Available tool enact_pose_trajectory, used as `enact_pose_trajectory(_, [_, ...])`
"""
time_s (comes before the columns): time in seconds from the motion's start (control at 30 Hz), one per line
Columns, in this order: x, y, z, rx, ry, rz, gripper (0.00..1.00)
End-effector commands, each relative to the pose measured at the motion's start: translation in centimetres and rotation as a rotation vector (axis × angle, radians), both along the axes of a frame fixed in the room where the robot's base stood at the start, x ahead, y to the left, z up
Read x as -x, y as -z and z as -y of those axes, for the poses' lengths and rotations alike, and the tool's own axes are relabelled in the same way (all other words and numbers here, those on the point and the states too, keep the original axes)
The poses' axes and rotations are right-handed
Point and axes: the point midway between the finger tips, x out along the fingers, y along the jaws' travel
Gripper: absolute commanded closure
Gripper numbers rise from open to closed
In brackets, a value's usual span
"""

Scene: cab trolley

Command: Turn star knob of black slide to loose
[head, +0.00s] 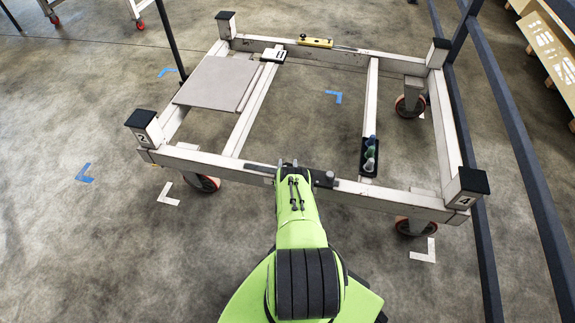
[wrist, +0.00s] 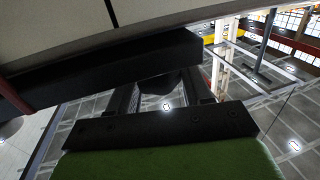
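The trolley's near rail (head: 372,190) carries a black slide (head: 322,178) with a grey upright knob (head: 330,175) on it, just right of my gripper. My gripper (head: 288,164) is at this rail, near its middle, beside the slide. In the wrist view, my gripper's two dark fingers (wrist: 165,90) stand apart under a long black bar (wrist: 110,72). A dark shape (wrist: 160,82) lies between the fingertips. I cannot tell whether it is the star knob, or whether the fingers touch it. My arm hides part of the rail in the head view.
The trolley has black-capped corner posts (head: 143,124) and orange-rimmed wheels. A grey panel (head: 215,82) lies on its left side. A yellow level (head: 315,42) sits on the far rail. A black holder (head: 369,160) with small bottles is on the right crossbar. A dark railing (head: 520,150) runs along the right.

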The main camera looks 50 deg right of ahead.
Motion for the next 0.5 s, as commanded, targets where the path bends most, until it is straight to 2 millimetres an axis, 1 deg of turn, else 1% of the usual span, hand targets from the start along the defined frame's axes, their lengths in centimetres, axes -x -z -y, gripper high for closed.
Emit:
enact_pose_trajectory(0.03, [-0.01, -0.01, 0.01, 0.000, 0.000, 0.000, 0.59])
enact_pose_trajectory(0.2, [-0.01, -0.01, 0.01, 0.000, 0.000, 0.000, 0.84])
enact_pose_trajectory(0.37, [0.01, 0.03, -0.02, 0.003, -0.027, -0.001, 0.84])
enact_pose_trajectory(0.5, [0.01, 0.06, -0.05, 0.005, -0.124, -0.004, 0.84])
